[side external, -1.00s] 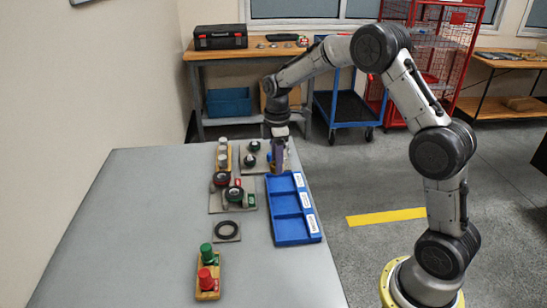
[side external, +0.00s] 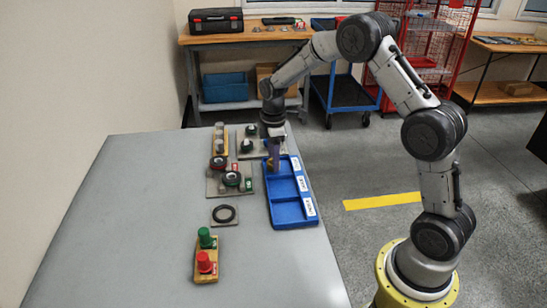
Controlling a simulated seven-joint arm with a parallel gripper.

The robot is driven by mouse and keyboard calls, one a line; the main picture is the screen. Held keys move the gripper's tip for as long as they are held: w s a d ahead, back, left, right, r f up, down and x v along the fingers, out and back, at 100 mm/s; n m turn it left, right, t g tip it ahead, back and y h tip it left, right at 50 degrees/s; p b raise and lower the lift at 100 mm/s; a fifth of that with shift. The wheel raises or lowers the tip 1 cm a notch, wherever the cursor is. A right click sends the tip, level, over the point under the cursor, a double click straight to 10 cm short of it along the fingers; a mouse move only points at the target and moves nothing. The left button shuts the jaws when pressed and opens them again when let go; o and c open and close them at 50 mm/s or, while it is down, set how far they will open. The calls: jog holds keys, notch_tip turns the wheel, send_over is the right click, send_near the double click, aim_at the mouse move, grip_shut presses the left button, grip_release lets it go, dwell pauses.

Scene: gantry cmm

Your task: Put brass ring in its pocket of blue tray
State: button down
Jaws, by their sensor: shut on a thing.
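The blue tray (side external: 293,223) lies along the right part of the table, with several pockets in a row and white labels on its right rim. My gripper (side external: 273,168) points down at the tray's far end, over or in the far pocket; I cannot tell which. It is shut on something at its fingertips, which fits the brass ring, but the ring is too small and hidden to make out. The middle and near pockets look empty.
Left of the tray are a dark ring on a square plate (side external: 224,222), a plate with round parts (side external: 216,188), a yellow block with grey knobs (side external: 220,150), and a button box with red and green buttons (side external: 206,258). The table (side external: 130,220) is clear at left.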

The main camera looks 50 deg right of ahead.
jog(key=shift+f, duration=0.65)
dwell(0.8)
grip_release()
dwell(0.4)
notch_tip(320, 180, up, 7)
dwell(1.1)
